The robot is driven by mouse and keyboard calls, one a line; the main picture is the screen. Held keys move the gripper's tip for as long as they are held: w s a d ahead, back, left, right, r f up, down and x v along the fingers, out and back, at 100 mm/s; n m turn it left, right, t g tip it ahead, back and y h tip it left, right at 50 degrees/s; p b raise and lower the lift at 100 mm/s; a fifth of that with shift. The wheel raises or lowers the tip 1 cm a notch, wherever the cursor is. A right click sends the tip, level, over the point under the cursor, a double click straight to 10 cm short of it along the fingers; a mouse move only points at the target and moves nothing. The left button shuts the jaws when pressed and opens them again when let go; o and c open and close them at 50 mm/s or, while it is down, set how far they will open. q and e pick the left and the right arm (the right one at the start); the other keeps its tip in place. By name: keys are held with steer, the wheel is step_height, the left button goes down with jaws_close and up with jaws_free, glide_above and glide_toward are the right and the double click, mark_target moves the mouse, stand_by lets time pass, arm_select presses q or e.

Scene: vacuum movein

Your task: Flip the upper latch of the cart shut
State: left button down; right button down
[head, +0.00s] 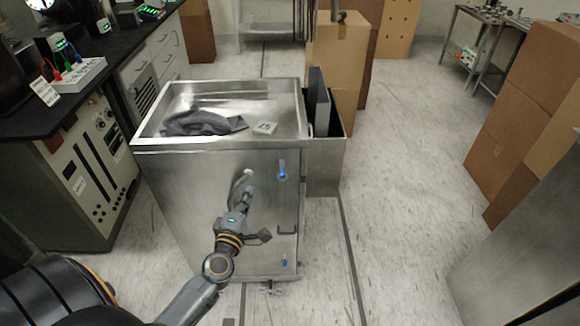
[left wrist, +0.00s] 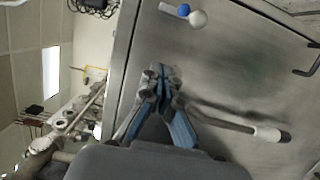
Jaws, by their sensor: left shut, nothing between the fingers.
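The steel cart (head: 215,180) stands in the middle of the head view. Its upper latch (head: 283,172), small with a blue part, sits near the top right of the front face. In the left wrist view the upper latch (left wrist: 188,13) shows a blue part and a pale round knob at the top edge. My left gripper (head: 249,190) is shut and empty, in front of the face, left of the latch and apart from it. Its closed fingertips (left wrist: 160,78) show in the left wrist view. Contact with the face cannot be told. My right gripper is out of view.
A lower latch (head: 284,262) and a dark handle (head: 287,230) are below on the same face. A grey cloth (head: 203,123) and a small labelled block (head: 265,127) lie on the cart top. Cardboard boxes (head: 535,80) stand right; the floor between is clear.

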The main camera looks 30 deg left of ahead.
mark_target(262, 163)
arm_select(q)
steer(key=shift+s, duration=0.1)
steer(key=x, duration=1)
steer(key=shift+w+a, duration=0.15)
steer(key=shift+w, duration=0.05)
steer(key=shift+w+d, duration=0.25)
steer(key=shift+d, duration=0.35)
steer(key=shift+w+d, duration=0.25)
steer(key=shift+d, duration=0.4)
steer(key=shift+w+d, duration=0.35)
steer(key=shift+d, duration=0.2)
